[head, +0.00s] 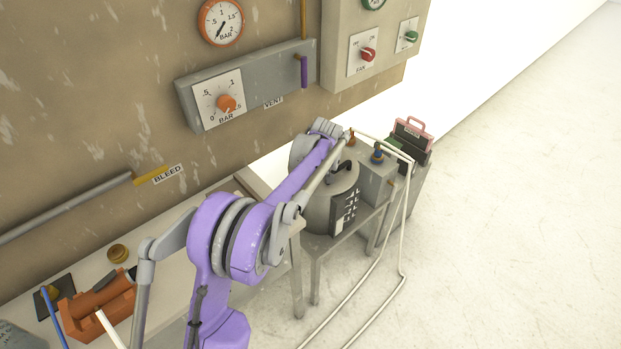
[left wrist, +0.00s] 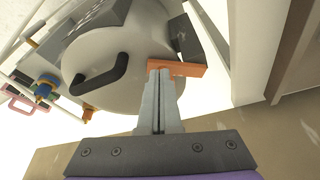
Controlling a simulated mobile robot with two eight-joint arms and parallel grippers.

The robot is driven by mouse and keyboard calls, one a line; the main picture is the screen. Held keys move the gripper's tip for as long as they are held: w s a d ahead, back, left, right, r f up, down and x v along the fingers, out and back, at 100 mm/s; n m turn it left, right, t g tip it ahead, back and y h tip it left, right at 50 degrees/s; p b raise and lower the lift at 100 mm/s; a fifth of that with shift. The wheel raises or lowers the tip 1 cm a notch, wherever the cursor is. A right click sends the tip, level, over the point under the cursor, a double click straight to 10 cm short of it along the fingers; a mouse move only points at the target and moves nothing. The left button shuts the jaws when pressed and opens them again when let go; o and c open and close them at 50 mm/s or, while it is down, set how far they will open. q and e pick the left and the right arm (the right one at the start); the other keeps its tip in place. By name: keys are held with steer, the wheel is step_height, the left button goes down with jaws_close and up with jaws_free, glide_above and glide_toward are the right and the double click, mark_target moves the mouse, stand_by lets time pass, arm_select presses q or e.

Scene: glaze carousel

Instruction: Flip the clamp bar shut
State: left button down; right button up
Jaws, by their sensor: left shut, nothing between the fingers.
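The grey pot (head: 321,210) stands on a small metal stand, partly hidden by my left arm in the head view. Its round lid (left wrist: 130,48) with a black arched handle (left wrist: 101,75) fills the upper left wrist view. An orange bar (left wrist: 188,70), apparently the clamp bar, lies at the lid's edge beside a dark block (left wrist: 185,38). My left gripper (left wrist: 160,72) is shut and empty, its fingertips at the bar's left end. I cannot tell whether they touch it. My left arm hides the bar in the head view. My right gripper is not in view.
A grey box with a blue-topped fitting (head: 377,154) stands right of the pot, and white tubes (head: 403,225) run down to the floor. A wall panel (head: 250,80) with knobs and gauges is behind. A workbench (head: 170,275) is at left. The floor at right is clear.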

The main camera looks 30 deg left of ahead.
arm_select(q)
steer(key=w+n, duration=0.1)
steer(key=n, duration=0.1)
steer(key=w+a+n+g+p, duration=0.1)
steer(key=w+n, duration=0.1)
steer(key=shift+a+n+y, duration=0.15)
steer(key=shift+n+y, duration=0.25)
steer(key=shift+w+a+p, duration=0.2)
steer(key=shift+w+p, duration=0.1)
steer(key=shift+w, duration=0.05)
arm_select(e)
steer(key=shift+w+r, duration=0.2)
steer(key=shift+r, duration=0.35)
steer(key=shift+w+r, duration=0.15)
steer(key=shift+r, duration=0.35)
arm_select(q)
steer(key=shift+a, duration=0.1)
